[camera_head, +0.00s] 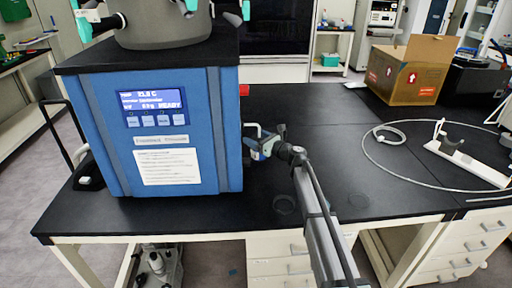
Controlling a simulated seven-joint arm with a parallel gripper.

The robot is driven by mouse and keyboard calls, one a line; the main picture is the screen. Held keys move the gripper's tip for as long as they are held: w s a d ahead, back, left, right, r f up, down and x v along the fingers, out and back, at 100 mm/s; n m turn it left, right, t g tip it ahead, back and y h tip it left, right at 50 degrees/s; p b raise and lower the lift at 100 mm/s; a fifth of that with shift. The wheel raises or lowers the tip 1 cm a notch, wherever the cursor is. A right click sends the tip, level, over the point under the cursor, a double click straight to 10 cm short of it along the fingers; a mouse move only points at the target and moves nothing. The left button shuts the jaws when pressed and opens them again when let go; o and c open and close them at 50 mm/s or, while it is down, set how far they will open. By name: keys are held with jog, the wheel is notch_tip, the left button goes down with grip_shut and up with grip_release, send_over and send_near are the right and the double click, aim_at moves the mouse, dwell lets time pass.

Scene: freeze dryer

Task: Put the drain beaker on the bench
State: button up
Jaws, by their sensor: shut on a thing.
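My gripper (261,151) is beside the right wall of the blue freeze dryer (212,140), a little above the black bench (310,128). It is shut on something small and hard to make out. I cannot tell whether this is the drain beaker, as the jaws and the machine's side partly hide it. A faint, clear round outline (284,204) shows on the bench near its front edge, apart from my gripper. It may be a glass vessel or a ring mark. The freeze dryer's display is lit and reads READY.
An open cardboard box (410,75) stands at the back right. A thin pale hose (365,150) loops over the right side of the bench, next to a white stand (466,162). The bench between the freeze dryer and the hose is mostly clear, apart from my arm.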

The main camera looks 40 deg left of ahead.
jog(key=shift+f, duration=1.75)
jog(key=shift+f, duration=0.2)
jog(key=o, duration=0.9)
jog(key=shift+o, duration=0.2)
jog(key=shift+r, duration=0.15)
jog(key=shift+d, duration=0.35)
jog(key=d, duration=1.1)
jog(key=shift+d, duration=0.2)
